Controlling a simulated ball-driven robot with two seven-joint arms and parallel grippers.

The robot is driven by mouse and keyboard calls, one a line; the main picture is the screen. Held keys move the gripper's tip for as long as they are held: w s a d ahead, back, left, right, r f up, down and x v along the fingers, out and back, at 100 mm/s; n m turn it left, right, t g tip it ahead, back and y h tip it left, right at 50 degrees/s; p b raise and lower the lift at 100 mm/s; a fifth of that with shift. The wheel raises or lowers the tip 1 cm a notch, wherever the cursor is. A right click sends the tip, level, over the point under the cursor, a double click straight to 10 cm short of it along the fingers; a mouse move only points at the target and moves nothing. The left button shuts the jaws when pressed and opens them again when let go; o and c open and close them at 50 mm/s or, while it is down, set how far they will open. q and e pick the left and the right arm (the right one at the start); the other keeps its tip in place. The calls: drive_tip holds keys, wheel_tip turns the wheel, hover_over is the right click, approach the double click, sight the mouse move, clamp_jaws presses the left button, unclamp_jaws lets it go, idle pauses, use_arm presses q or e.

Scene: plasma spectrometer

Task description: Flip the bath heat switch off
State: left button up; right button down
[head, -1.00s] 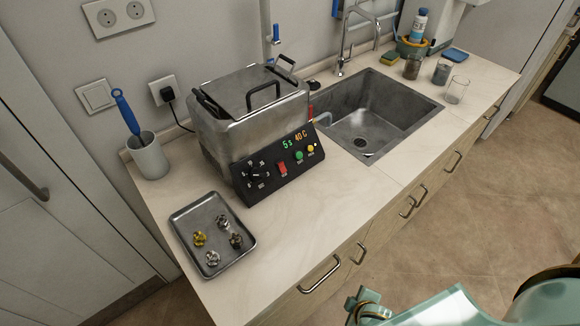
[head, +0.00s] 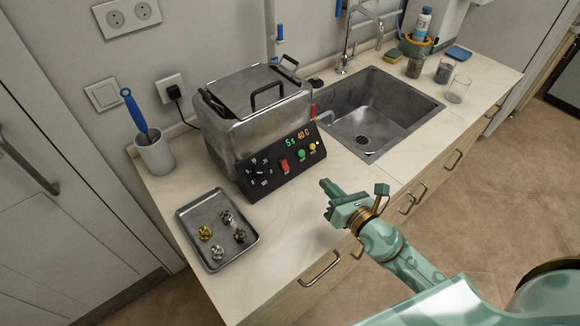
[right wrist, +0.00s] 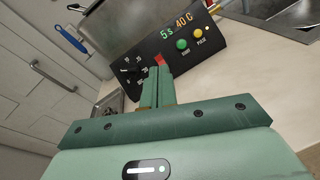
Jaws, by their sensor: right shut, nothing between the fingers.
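The bath is a grey metal box (head: 255,120) with a lid and black handles, standing on the counter. Its black front panel (head: 272,187) carries a dial (head: 260,171), a red rocker switch (head: 285,166), a green button (head: 301,154), a yellow button (head: 313,146) and a display (head: 297,138) reading 5s and 40 C. My right gripper (head: 326,187) is shut and empty above the counter's front edge, in front of and to the right of the panel, apart from it. In the right wrist view, the closed fingers (right wrist: 157,80) point toward the panel and partly hide the red switch (right wrist: 159,60). My left gripper is not in view.
A metal tray (head: 190,228) with several small metal parts lies left of the panel. A cup (head: 156,157) with a blue-handled tool stands behind it. The sink (head: 385,95) is at the right. The counter in front of the panel is clear.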

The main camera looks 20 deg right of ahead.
sight(283, 164)
drive_tip(key=n, duration=0.1)
drive_tip(key=f+n+g+y, duration=0.1)
drive_tip(key=n, duration=0.1)
drive_tip(key=a+f+n, duration=0.1)
drive_tip(key=n, duration=0.1)
drive_tip(key=shift+g+y, duration=0.3)
drive_tip(key=shift+g, duration=0.1)
drive_tip(key=shift+w, duration=0.1)
drive_tip(key=b+x, duration=0.3)
drive_tip(key=x, duration=1.1)
drive_tip(key=shift+r, duration=0.15)
